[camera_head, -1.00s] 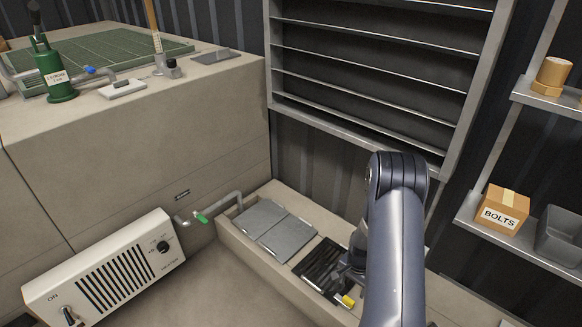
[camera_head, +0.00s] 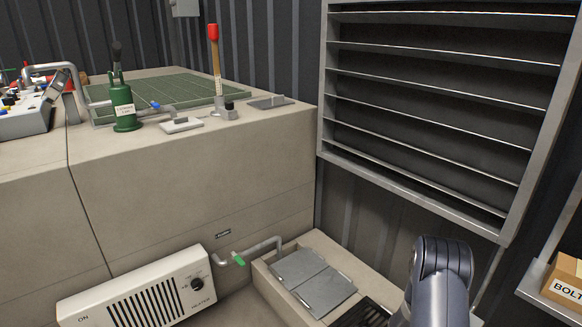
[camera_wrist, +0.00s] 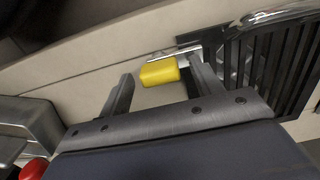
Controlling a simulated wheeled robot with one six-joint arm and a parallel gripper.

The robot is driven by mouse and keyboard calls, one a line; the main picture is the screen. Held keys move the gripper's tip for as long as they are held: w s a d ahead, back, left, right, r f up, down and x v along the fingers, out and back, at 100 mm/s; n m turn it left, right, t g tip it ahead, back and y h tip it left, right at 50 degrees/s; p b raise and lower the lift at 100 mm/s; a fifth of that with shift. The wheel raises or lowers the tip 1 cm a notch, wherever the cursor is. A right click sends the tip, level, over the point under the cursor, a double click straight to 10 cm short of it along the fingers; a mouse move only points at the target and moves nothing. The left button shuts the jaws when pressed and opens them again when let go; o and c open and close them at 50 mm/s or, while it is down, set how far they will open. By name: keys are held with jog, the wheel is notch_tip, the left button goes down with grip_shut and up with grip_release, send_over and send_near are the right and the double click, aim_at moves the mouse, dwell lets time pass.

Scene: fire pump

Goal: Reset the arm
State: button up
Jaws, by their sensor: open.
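My arm (camera_head: 437,285) shows at the lower right of the head view, with its end below the picture edge. In the wrist view my gripper (camera_wrist: 160,82) is open, its two fingers apart. A yellow-ended handle (camera_wrist: 160,72) lies just past the fingertips, in line with the gap between them. I cannot tell its exact depth from the fingers. A metal rod joins the yellow end to a part beside a black slatted grate (camera_wrist: 275,65).
A heater (camera_head: 140,292) stands at the lower left. A green-handled pipe valve (camera_head: 238,259) and grey plates (camera_head: 312,280) are near the trough. A louvred panel (camera_head: 425,100) fills the back wall. A BOLTS box (camera_head: 566,282) sits on the right shelf. A red round thing (camera_wrist: 33,169) is at lower left.

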jog(key=shift+r, duration=0.6)
notch_tip(320, 180, up, 10)
jog(key=p, duration=0.4)
notch_tip(320, 180, down, 12)
jog(key=b, duration=0.4)
jog(key=shift+b, duration=0.35)
jog(key=shift+r+p, duration=0.45)
jog(key=shift+p, duration=0.05)
jog(key=n+p, duration=0.2)
jog(key=n, duration=0.4)
jog(key=shift+n, duration=0.4)
jog(key=n+p, duration=0.3)
jog(key=n, duration=0.3)
jog(key=shift+r+p, duration=0.1)
jog(key=shift+p, duration=0.2)
jog(key=shift+n, duration=0.4)
notch_tip(320, 180, up, 8)
jog(key=p, duration=0.2)
jog(key=shift+r+p, duration=0.1)
jog(key=shift+p, duration=0.2)
jog(key=shift+r, duration=0.7)
